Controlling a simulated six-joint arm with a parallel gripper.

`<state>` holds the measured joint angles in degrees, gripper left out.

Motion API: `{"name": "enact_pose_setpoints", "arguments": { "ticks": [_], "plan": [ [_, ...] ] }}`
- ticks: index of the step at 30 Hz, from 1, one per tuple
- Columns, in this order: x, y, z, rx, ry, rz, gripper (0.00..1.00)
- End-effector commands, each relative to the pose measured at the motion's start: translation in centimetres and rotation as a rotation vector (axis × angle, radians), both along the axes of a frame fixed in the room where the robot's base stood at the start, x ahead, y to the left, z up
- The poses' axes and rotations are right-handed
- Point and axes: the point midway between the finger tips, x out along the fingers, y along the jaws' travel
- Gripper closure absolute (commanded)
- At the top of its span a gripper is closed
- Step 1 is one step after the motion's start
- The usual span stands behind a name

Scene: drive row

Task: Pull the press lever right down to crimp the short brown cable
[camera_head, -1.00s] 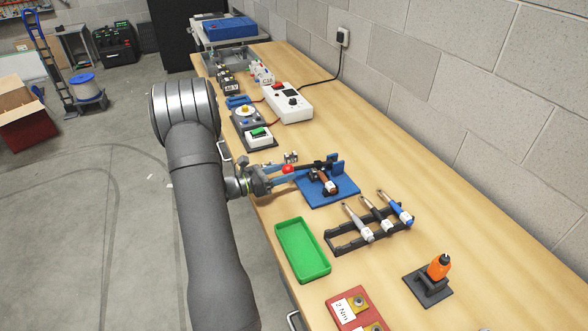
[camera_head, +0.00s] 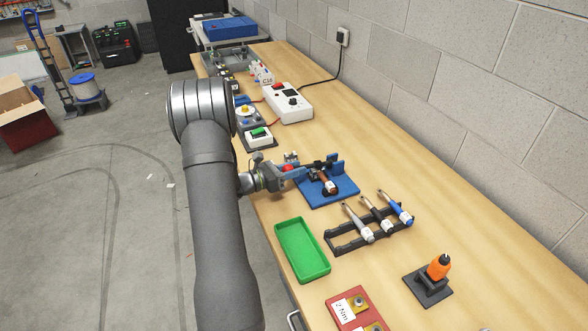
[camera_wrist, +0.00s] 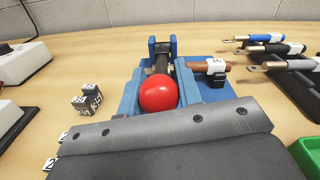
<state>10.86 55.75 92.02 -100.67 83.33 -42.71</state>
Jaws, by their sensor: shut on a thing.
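The press is a blue stand (camera_head: 345,192) on the bench with a dark lever (camera_head: 316,164) ending in a red knob (camera_head: 288,168). My gripper (camera_head: 290,172) is shut on the red knob; in the wrist view the knob (camera_wrist: 158,93) sits between my blue fingers. The lever (camera_wrist: 161,62) runs from the knob back to the post and lies low, but I cannot tell whether it is at its stop. The short brown cable (camera_head: 324,178) with a white tag lies on the press; it also shows in the wrist view (camera_wrist: 204,65), right of the knob.
A green tray (camera_head: 302,250) stands in front of the press. A black rack (camera_head: 372,233) with several tagged cables is to the right. A white-and-grey device (camera_head: 260,138) stands behind left. Small numbered blocks (camera_wrist: 88,103) lie left of the press. Bare bench lies toward the wall.

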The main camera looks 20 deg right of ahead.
Motion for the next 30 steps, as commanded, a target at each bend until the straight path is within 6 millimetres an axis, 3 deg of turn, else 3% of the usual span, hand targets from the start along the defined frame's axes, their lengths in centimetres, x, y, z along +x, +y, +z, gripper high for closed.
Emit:
{"name": "enact_pose_setpoints", "arguments": {
  "ticks": [9,16,17,20,30],
  "plan": [
    [-0.1,0.2,-2.4,0.003,0.003,0.000,1.00],
    [-0.1,0.2,-2.6,0.005,0.004,0.001,1.00],
    [-0.1,0.2,-2.6,0.006,0.005,0.001,0.66],
    [-0.1,0.2,-2.6,0.004,0.004,0.000,0.48],
    [0.0,0.5,-2.4,0.001,0.001,0.002,0.48]
  ]
}}
